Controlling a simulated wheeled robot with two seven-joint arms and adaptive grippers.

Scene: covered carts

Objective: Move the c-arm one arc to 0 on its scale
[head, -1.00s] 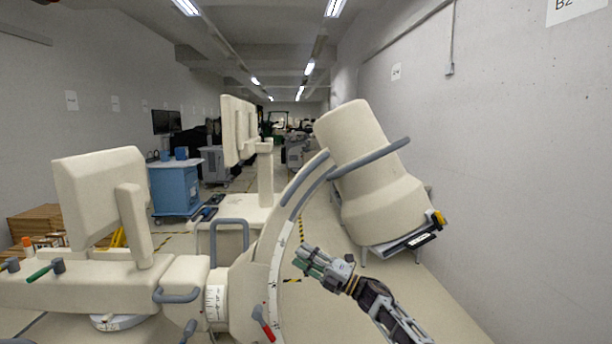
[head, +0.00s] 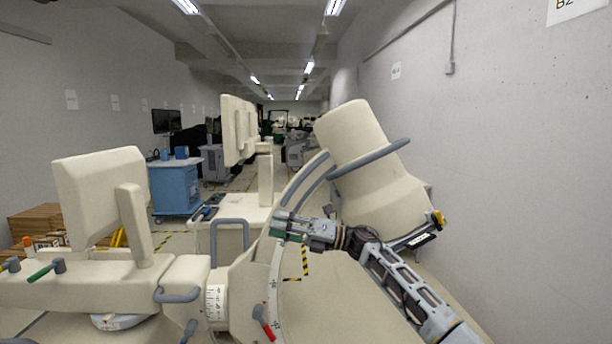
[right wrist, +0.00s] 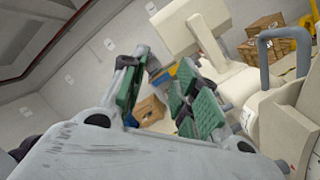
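The cream c-arm one has a curved arc (head: 272,283) with scale marks on its face, in the head view. A red-handled lever (head: 263,322) is low on the arc. The tube head (head: 365,160), with a grey ring rail (head: 372,158), tops the arc at the right. A second scale (head: 215,303) is on the joint beside the arc; its numbers are too small to read. My right gripper (head: 280,226) is at the arc's middle edge; I cannot tell if it touches. In the right wrist view my right gripper (right wrist: 163,95) has its green-padded fingers apart, with nothing clearly between them. My left gripper is out of view.
A monitor (head: 100,195) stands on the c-arm's base at the left. A grey loop handle (head: 229,240) rises behind the joint. A blue cart (head: 175,188) is farther back. The wall (head: 510,170) bounds the right side. Wooden boxes (head: 35,220) lie at far left.

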